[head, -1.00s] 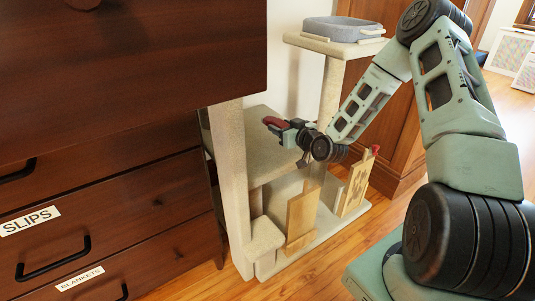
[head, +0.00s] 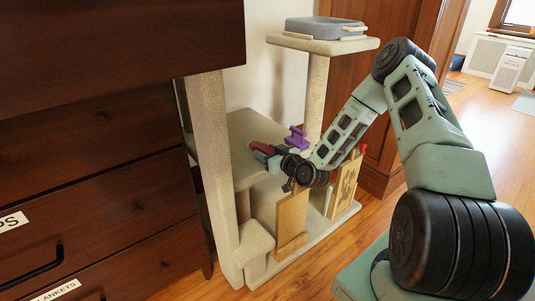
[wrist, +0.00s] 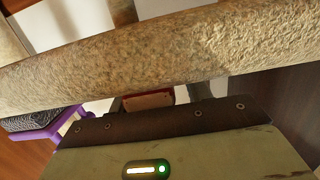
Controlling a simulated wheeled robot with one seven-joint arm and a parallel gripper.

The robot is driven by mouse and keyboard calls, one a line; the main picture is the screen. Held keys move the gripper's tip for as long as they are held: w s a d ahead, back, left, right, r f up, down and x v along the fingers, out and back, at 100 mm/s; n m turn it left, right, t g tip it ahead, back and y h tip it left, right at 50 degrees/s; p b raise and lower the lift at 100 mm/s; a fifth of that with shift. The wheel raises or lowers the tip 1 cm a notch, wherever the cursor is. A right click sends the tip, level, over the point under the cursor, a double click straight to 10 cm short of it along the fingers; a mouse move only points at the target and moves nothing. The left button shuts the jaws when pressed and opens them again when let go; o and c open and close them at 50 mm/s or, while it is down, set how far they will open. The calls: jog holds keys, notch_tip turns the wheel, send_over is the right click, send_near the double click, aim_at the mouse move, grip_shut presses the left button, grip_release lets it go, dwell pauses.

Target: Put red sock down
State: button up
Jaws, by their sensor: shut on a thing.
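My gripper (head: 268,156) is at the cat tree, shut, with a red thing (head: 262,147) at its tip that I take to be the red sock. Its folds and lower side are not clear. The gripper is by the tree's middle platform (head: 250,126); I cannot tell whether the red thing touches it. In the wrist view a small dull red piece (wrist: 148,100) shows beyond the dark edge of my gripper, partly hidden by a carpeted beam of the tree (wrist: 200,55).
A purple object (head: 297,137) is just behind my gripper. Scratching boards (head: 291,218) stand on the tree's base. A grey bed (head: 322,28) tops the tree. A dark drawer cabinet (head: 90,150) stands close on the left. Open wooden floor lies at right.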

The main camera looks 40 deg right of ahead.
jog(key=shift+f, duration=0.15)
jog(key=o, duration=0.9)
jog(key=shift+o, duration=0.2)
